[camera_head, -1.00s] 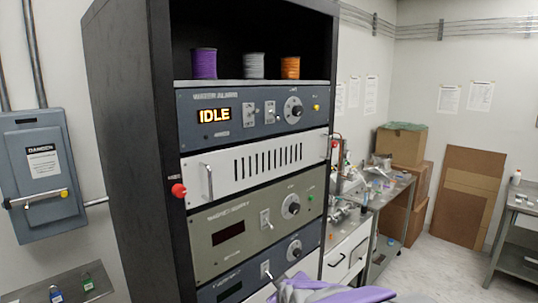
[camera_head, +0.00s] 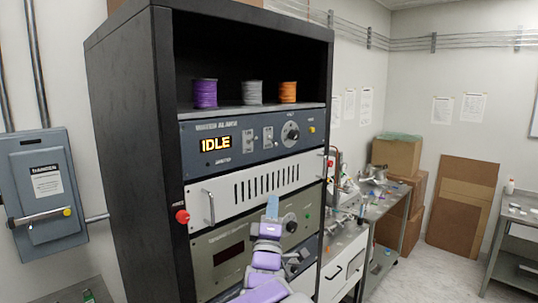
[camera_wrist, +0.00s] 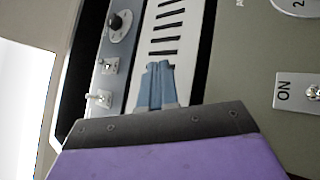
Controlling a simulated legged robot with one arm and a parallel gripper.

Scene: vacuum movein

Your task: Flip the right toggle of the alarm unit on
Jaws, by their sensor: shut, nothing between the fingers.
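The alarm unit (camera_head: 222,160) is the blue-grey rack panel with a lit IDLE display (camera_head: 216,142). Its right toggle (camera_head: 268,137) sits between the left toggle (camera_head: 248,143) and the round knob (camera_head: 290,133). In the wrist view the panel is turned sideways, with the right toggle (camera_wrist: 109,65) below the knob (camera_wrist: 119,24) and above the left toggle (camera_wrist: 99,98). The lever positions are too small to tell. My gripper (camera_head: 272,182) has its fingers together and empty, in front of the vented panel below the alarm unit. In the wrist view its fingertips (camera_wrist: 159,68) are apart from both toggles.
The white vented panel (camera_head: 229,187) has a handle (camera_head: 208,206) protruding at its left. The olive panel (camera_head: 215,269) below has its own knob and toggle. Three spools stand on the shelf above the alarm unit. A red button (camera_head: 182,216) is on the rack's edge.

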